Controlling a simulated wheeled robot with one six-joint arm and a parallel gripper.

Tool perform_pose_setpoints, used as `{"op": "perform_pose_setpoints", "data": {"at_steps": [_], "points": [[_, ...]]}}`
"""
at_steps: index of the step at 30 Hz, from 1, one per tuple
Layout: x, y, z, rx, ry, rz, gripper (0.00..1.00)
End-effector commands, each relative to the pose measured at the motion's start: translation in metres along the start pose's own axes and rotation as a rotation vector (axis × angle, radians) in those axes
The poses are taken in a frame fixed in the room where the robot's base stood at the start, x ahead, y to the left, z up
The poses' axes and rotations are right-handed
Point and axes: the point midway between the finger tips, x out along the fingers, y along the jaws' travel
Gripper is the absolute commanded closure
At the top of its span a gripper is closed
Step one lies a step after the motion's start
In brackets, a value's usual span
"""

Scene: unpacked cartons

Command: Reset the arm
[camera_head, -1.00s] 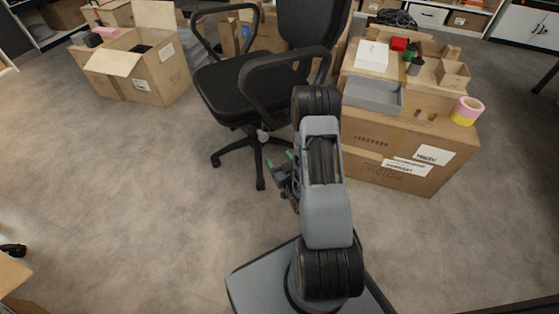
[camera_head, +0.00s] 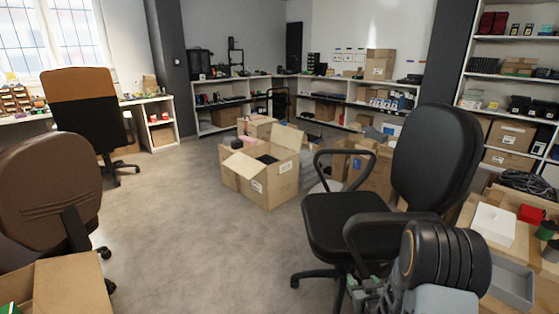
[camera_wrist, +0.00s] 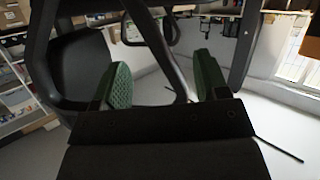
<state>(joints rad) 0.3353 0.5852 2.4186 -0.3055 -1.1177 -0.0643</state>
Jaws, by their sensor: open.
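My arm is at the lower right of the head view, in front of a black office chair (camera_head: 350,215). My gripper (camera_head: 364,288) shows there only in part, close to the chair's seat and armrest in the picture. In the wrist view, my gripper (camera_wrist: 163,78) has its two green-padded fingers spread apart with nothing between them. The chair's dark frame (camera_wrist: 152,40) shows behind and around the fingers. I cannot tell whether it touches them.
An open carton (camera_head: 270,178) stands on the floor left of the black chair. A brown chair (camera_head: 50,190) is at the left. A grey tray (camera_head: 512,283) and a white box (camera_head: 494,224) lie on cartons at the right. The middle floor (camera_head: 190,235) is clear.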

Motion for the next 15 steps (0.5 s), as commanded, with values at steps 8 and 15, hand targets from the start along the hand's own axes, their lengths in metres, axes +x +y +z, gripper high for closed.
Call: {"op": "perform_pose_setpoints", "data": {"at_steps": [8,15], "points": [[-0.084,-0.009,-0.190,-0.024,-0.350,0.016,0.33],[-0.195,-0.030,-0.296,0.022,-0.639,-0.009,0.33]]}}
